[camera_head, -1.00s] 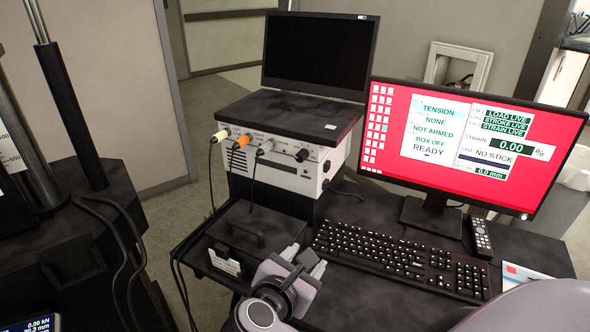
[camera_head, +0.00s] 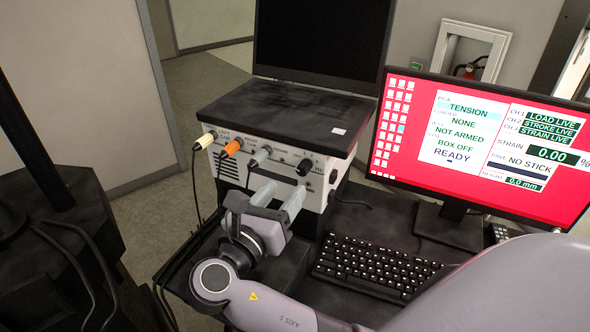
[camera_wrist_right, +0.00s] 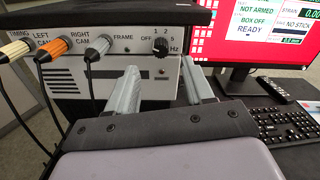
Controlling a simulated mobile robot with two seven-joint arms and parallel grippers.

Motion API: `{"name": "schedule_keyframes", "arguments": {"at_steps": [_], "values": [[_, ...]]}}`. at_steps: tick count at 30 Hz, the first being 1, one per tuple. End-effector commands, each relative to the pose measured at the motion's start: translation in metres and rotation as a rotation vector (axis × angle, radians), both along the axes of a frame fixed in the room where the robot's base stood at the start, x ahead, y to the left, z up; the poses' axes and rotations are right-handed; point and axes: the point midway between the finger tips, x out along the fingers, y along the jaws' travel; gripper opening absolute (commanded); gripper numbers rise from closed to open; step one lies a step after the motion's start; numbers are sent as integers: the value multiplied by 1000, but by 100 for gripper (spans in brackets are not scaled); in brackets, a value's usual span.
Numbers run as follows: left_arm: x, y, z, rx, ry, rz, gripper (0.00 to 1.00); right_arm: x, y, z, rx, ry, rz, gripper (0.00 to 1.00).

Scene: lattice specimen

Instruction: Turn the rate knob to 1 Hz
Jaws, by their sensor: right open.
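The rate knob (camera_wrist_right: 161,46) is a black round knob on the right of the white control box (camera_head: 262,170). In the right wrist view, marks OFF, 1, 2, 5 and Hz surround it; which mark it points at is too small to tell. The knob also shows in the head view (camera_head: 304,167). My right gripper (camera_head: 279,193) is open and empty, in front of and below the knob, apart from it. In the right wrist view its two fingers (camera_wrist_right: 162,88) reach toward the box face, with the knob above and between them. My left gripper is not in view.
White, orange and grey plugs (camera_wrist_right: 98,47) with hanging cables sit left of the knob. A monitor (camera_head: 480,145) and keyboard (camera_head: 370,262) are to the right.

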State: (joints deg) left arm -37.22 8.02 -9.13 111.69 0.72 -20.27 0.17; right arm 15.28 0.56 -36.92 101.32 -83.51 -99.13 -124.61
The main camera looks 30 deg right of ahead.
Motion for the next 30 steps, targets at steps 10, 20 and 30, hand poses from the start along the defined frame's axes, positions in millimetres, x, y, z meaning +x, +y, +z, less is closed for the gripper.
{"name": "schedule_keyframes", "arguments": {"at_steps": [10,20,30], "values": [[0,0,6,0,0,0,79,25,-45,1,-2,-1,-3,52],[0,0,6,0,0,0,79,31,-53,0,-1,-1,-1,52],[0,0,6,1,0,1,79,30,-53,0,1,-2,-1,0]]}}
